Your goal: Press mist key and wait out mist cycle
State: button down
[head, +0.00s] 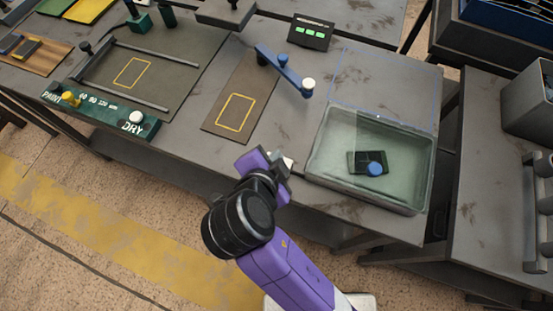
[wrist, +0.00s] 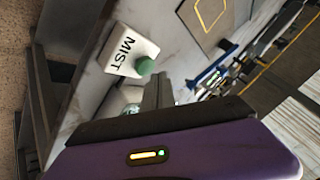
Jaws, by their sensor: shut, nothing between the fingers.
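The mist key is a green round button (wrist: 145,66) on a white plate lettered MIST (wrist: 125,50), seen in the wrist view. My gripper (wrist: 158,88) is shut and empty, its fingertips just below and right of the green button in that view. I cannot tell whether they touch it. In the head view my gripper (head: 281,161) is at the table's front edge, left of the clear tank, and hides most of the key. The clear tank (head: 330,177) holds a dark block with a blue knob (head: 375,169). A small dark display (head: 311,32) shows green lit segments.
A blue lever with a white knob (head: 285,70) stands behind the gripper. A dark mat with a yellow outline (head: 215,118) lies to the left. A green panel marked PAINT and DRY (head: 100,104) is farther left. Another table (head: 495,190) stands at the right.

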jog(key=shift+f, duration=0.1)
jog(key=shift+f+b, duration=0.3)
jog(key=shift+f+b, duration=0.5)
jog(key=shift+f, duration=0.15)
dwell(0.8)
dwell(0.3)
jog(key=shift+r+p, duration=0.9)
jog(key=shift+r, duration=0.15)
jog(key=shift+r+p, duration=2.1)
jog(key=shift+r, duration=0.5)
jog(key=shift+f, duration=0.1)
